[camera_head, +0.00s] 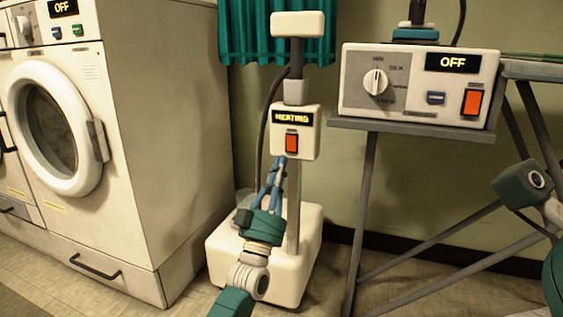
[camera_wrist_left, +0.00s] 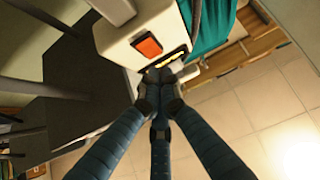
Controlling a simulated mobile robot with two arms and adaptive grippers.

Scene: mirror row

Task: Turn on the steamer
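The steamer is a white upright unit with a control box (camera_head: 309,151), a pole, a top head (camera_head: 297,24) and a wide white base (camera_head: 297,275). Its display (camera_head: 293,118) reads HEATING. Its orange-red switch (camera_head: 292,143) sits below the display and also shows in the left wrist view (camera_wrist_left: 148,47). My left gripper (camera_head: 279,160) has its blue fingers together, with nothing seen between them. Its tips are just below and left of the switch in the head view. In the left wrist view the fingertips (camera_wrist_left: 160,76) meet close to the box. I cannot tell whether they touch it.
A white washing machine (camera_head: 165,140) stands at the left, its display reading OFF. At the right, a white station (camera_head: 415,105) with a dial and red switch reads OFF on a grey stand. A teal curtain (camera_head: 245,45) hangs behind. A dark hose runs beside the steamer pole.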

